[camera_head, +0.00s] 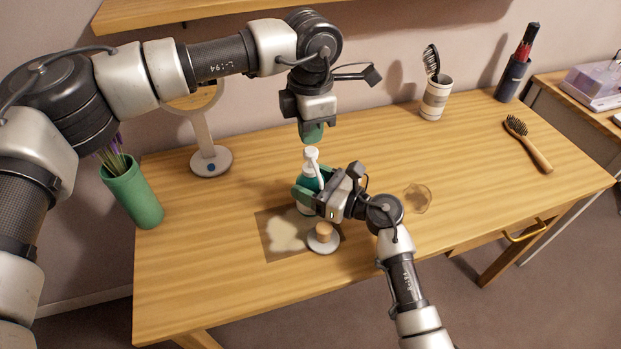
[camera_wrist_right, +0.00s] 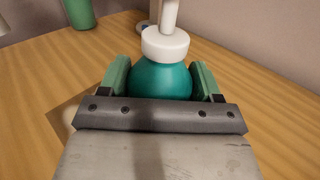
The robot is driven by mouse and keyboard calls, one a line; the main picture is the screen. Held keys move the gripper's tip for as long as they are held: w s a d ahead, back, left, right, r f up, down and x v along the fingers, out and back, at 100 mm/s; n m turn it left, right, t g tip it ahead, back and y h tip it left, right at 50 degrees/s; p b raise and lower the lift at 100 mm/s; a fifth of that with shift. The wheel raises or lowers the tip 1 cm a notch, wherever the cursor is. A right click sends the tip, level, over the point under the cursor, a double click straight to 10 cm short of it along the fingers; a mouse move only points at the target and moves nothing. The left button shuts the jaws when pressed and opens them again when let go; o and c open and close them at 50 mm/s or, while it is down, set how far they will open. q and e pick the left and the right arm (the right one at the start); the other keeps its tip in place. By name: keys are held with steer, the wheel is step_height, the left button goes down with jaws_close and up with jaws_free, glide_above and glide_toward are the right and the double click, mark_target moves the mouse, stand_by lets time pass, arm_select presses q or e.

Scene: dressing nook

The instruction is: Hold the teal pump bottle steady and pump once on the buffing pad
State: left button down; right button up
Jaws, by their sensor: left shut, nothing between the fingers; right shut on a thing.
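The teal pump bottle (camera_head: 309,180) with its white pump head (camera_head: 311,156) stands upright on the wooden table. My right gripper (camera_head: 308,192) is shut on the bottle's body; in the right wrist view its green fingers flank the teal bottle (camera_wrist_right: 160,80) on both sides, below the white collar (camera_wrist_right: 165,43). My left gripper (camera_head: 312,136) is shut and empty, pointing down just above the pump head. A small gap seems to show between them. The buffing pad (camera_head: 323,242), a pale disc with a wooden knob, lies in front of the bottle, by a brown mat edge.
The brown mat (camera_head: 276,252) bears a pale patch. A round mirror on a stand (camera_head: 211,162), a green vase (camera_head: 134,195), a brush cup (camera_head: 435,100), a hairbrush (camera_head: 528,143) and a dark red-topped item (camera_head: 514,75) stand or lie around. A clear round thing (camera_head: 417,199) lies right of my right gripper.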

mark_target(310, 150)
arm_select(q)
steer(key=shift+f, duration=1.9)
steer(key=shift+r, duration=1.9)
step_height(310, 150, up, 6)
stand_by(1.1)
arm_select(e)
steer(key=o, duration=1.1)
